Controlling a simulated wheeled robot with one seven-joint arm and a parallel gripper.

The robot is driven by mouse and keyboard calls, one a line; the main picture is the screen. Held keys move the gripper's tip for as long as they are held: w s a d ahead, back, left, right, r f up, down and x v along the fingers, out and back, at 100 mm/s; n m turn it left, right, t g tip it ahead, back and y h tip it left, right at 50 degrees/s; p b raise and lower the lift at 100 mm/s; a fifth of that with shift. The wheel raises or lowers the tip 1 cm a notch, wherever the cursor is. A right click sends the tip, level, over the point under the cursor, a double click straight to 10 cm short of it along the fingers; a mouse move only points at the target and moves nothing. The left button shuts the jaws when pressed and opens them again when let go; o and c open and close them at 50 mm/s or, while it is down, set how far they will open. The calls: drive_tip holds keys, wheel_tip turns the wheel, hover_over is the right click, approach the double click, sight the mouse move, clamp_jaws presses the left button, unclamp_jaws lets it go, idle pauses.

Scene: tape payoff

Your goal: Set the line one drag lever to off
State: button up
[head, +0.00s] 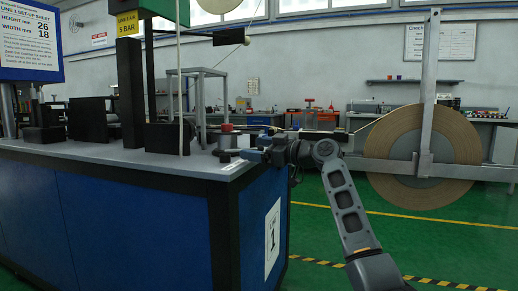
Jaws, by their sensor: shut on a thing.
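The blue line one machine bench (130,215) fills the left, with a "1" sign on its end. At its right corner, beside a small white label (235,167), is a small dark part (224,155) that looks like the drag lever. My gripper (247,154) reaches in from the right at this corner, low over the bench top. Its jaws are shut on what appears to be the lever. The fingers are small and dark here, so the grip and the lever's setting cannot be read.
A large tape roll (422,150) hangs on a grey stand to the right of my arm. A small red-topped part (227,127) and a grey frame stand on the bench behind my gripper. A thin pale tape strand (180,90) runs down to the bench. Green floor is clear at front right.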

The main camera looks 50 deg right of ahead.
drive_tip(key=shift+w+a, duration=0.1)
drive_tip(key=shift+a, duration=0.05)
drive_tip(key=shift+c, duration=0.7)
drive_tip(key=s, duration=0.2)
drive_tip(key=s+d+p, duration=0.1)
drive_tip(key=s, duration=0.5)
drive_tip(key=shift+d+p, duration=0.3)
drive_tip(key=shift+d, duration=0.05)
drive_tip(key=shift+c, duration=0.6)
